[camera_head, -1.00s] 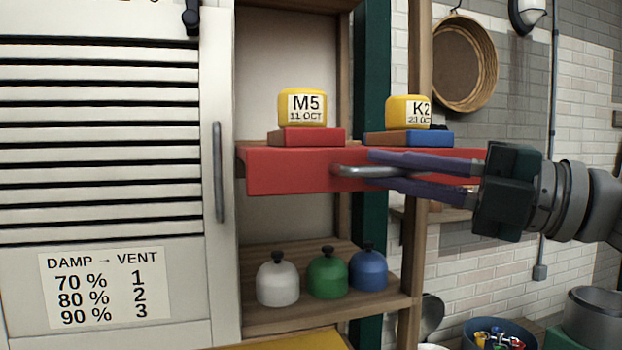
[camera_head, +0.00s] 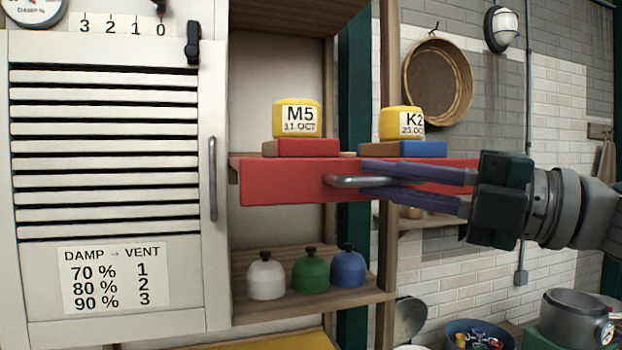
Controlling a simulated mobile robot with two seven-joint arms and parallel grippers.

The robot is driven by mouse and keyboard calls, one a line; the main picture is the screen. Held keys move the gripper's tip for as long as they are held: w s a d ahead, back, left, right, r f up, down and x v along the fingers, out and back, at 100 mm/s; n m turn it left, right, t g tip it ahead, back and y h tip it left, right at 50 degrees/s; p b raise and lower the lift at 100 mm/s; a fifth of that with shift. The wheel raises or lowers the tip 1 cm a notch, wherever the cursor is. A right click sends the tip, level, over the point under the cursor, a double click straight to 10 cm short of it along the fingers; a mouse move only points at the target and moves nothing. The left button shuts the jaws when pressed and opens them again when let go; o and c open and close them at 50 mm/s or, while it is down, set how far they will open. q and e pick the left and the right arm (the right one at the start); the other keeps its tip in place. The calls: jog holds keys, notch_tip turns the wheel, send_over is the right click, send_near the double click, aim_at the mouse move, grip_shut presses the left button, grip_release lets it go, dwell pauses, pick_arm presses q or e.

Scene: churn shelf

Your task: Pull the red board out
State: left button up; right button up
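The red board (camera_head: 280,183) lies across the shelf unit, with a grey bar handle on its front face (camera_head: 350,182). The fingers appear closed around the handle; the exact contact is hard to see. My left gripper is not in view.
A louvred white cabinet door (camera_head: 110,285) with a vertical handle stands at the left. White (camera_head: 266,276), green (camera_head: 311,272) and blue (camera_head: 348,267) domed weights stand on the lower shelf (camera_head: 300,303). A post (camera_head: 388,240) rises beside the board. A basket (camera_head: 437,80) hangs behind.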

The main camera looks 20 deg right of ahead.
jog(key=o, duration=0.4)
jog(key=shift+o, duration=0.2)
jog(key=shift+s+d+f+b, duration=0.15)
jog(key=shift+d+f+b, duration=0.1)
jog(key=shift+b, duration=0.1)
jog(key=r+b+v, duration=0.1)
jog(key=b+v, duration=0.6)
jog(key=v, duration=0.2)
jog(key=shift+s+f, duration=0.15)
jog(key=shift+f, duration=0.2)
jog(key=shift+d, duration=0.15)
